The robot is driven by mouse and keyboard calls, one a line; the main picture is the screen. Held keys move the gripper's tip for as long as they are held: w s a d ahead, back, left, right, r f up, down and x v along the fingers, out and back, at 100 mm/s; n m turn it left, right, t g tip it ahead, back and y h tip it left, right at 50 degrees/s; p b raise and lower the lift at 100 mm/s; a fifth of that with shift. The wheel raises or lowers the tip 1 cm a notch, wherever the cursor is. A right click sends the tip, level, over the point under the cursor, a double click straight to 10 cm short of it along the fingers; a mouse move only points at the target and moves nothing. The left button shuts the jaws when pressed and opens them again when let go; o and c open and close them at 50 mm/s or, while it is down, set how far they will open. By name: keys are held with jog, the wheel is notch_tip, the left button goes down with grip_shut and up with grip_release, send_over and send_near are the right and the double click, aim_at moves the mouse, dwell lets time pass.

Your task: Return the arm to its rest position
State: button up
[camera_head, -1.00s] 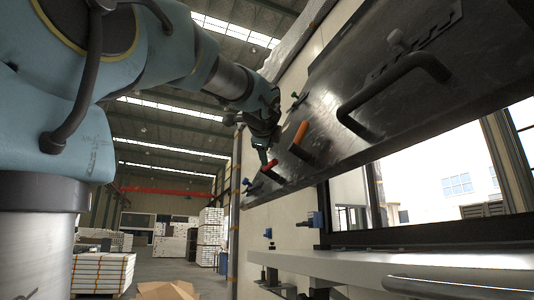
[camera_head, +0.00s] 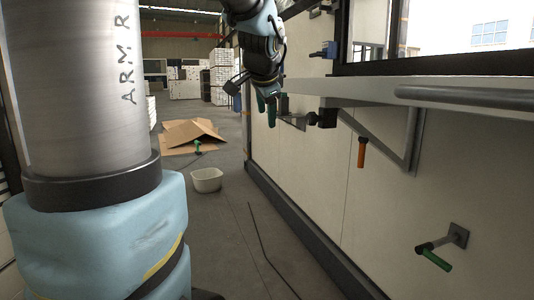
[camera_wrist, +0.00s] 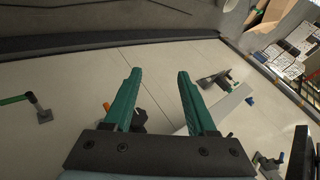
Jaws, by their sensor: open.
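My arm hangs from the top of the head view, with its end pointing down in front of the pale wall panel (camera_head: 320,130). My gripper (camera_head: 267,113) has green fingers and shows small near the wall bracket. In the wrist view my gripper (camera_wrist: 159,74) has its two fingers spread apart, with nothing between them. The pale wall lies beyond the fingers there. From these views I cannot tell the exact gap to the wall.
A white shelf (camera_head: 440,88) juts from the wall at right. An orange handle (camera_head: 361,152) hangs below it, and a green-handled fitting (camera_head: 436,259) sticks out lower right. A white bin (camera_head: 207,180) and flattened cardboard (camera_head: 186,136) lie on the floor, which is otherwise mostly clear.

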jog(key=s+a+f+n+g, duration=0.35)
jog(key=s+f+n, duration=0.25)
jog(key=s+f, duration=0.55)
jog(key=s+a+f+n+g, duration=0.35)
jog(key=s+f+n, duration=0.35)
jog(key=f, duration=0.8)
notch_tip(320, 180, up, 16)
jog(key=m+p, duration=0.1)
jog(key=p, duration=1.4)
jog(key=shift+d+m+p, duration=0.2)
jog(key=shift+m+p, duration=0.1)
